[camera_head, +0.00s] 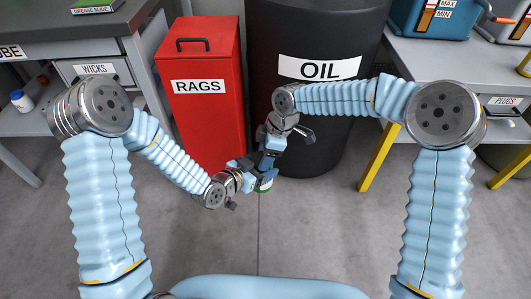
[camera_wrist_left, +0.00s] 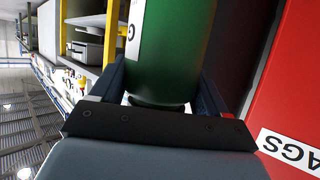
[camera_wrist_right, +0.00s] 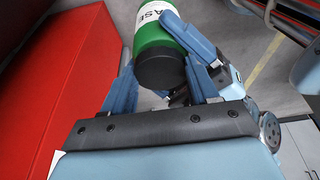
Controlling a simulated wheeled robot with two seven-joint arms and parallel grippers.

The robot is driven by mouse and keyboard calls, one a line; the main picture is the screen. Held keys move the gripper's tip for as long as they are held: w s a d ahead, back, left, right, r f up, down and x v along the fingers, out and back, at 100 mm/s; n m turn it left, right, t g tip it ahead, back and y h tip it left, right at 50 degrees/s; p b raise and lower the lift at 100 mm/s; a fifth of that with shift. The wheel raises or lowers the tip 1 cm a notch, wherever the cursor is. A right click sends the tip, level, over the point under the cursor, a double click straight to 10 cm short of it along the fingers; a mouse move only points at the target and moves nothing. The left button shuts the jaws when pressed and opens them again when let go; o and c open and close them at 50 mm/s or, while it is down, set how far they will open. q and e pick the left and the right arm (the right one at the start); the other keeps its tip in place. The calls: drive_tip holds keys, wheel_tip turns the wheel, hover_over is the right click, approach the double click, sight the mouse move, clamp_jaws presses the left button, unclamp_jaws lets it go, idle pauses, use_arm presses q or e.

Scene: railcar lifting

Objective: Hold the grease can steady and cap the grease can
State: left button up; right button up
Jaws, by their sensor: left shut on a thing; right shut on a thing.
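The green grease can (camera_wrist_right: 158,38) with a white label is held in the air where my two grippers meet. My left gripper (camera_head: 258,178) is shut around its side; the green body (camera_wrist_left: 178,50) fills the space between those fingers in the left wrist view. My right gripper (camera_head: 270,158) comes from above and is shut on the black cap (camera_wrist_right: 160,70). The cap is at the can's end, in line with it, with no gap visible in the right wrist view. Whether it is fully seated I cannot tell. In the head view the can (camera_head: 265,186) is mostly hidden by the grippers.
A red RAGS bin (camera_head: 205,110) and a dark OIL drum (camera_head: 335,125) stand close behind my grippers. Workbenches with drawers (camera_head: 85,72) are at left and right, the right one on yellow legs (camera_head: 378,157). The floor (camera_head: 320,220) in front is clear.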

drive_tip(key=shift+d+f, duration=0.15)
drive_tip(key=shift+f, duration=0.2)
drive_tip(key=shift+s+r, duration=0.1)
drive_tip(key=shift+r, duration=0.05)
drive_tip(key=shift+r, duration=0.2)
drive_tip(key=shift+s+r, duration=0.1)
idle(0.4)
drive_tip(key=shift+r, duration=0.4)
idle(0.3)
drive_tip(key=shift+w+f, duration=0.2)
drive_tip(key=shift+f, duration=0.75)
idle(0.6)
drive_tip(key=shift+r, duration=0.1)
drive_tip(key=shift+s+r, duration=0.15)
drive_tip(key=shift+r, duration=0.1)
